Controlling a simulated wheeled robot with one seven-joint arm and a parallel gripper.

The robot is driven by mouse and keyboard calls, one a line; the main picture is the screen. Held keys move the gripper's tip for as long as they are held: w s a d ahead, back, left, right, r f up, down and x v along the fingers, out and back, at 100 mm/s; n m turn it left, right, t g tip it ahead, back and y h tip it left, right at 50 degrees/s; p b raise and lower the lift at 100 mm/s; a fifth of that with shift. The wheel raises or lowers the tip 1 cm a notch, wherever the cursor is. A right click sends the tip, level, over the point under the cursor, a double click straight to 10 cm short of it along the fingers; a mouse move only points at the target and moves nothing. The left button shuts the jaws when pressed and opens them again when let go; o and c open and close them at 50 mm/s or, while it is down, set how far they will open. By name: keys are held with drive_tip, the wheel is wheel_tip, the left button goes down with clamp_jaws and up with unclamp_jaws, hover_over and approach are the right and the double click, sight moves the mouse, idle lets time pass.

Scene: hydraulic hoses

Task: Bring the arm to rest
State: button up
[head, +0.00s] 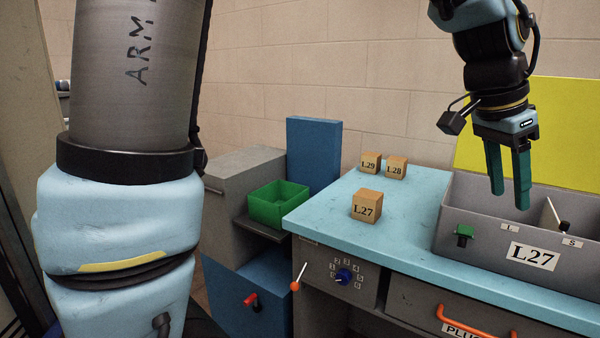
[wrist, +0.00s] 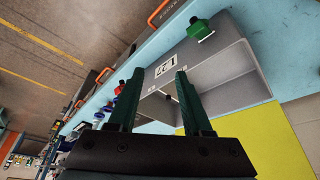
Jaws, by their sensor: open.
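My gripper (head: 510,170) hangs at the upper right of the head view, pointing down above the grey bin labelled L27 (head: 470,230). Its two green fingers are apart with nothing between them. In the wrist view my gripper (wrist: 155,90) shows both fingers spread, with the grey bin (wrist: 235,80) beyond them.
The bin stands on a blue-topped bench (head: 400,245). Wooden blocks L27 (head: 366,206), L29 (head: 370,162) and L28 (head: 396,167) sit on it. A green tray (head: 278,205) is to the left. A yellow panel (head: 560,125) stands behind the bin.

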drive_tip(key=w+a+f+n+t+y, duration=0.1)
drive_tip(key=w+a+f+n, duration=0.35)
drive_tip(key=w+a, duration=0.4)
drive_tip(key=w+a+f+n+t+y, duration=0.1)
drive_tip(key=w+a+f+n, duration=0.4)
drive_tip(key=a, duration=0.7)
drive_tip(key=s+a+f+n+y, duration=0.1)
drive_tip(key=a+f+n, duration=0.2)
drive_tip(key=a, duration=0.8)
drive_tip(key=a+f+n+y, duration=0.1)
drive_tip(key=a+f+n, duration=0.3)
drive_tip(key=a, duration=0.6)
drive_tip(key=shift+s+a+f, duration=0.15)
drive_tip(key=shift+s+a, duration=0.2)
drive_tip(key=shift+a, duration=0.05)
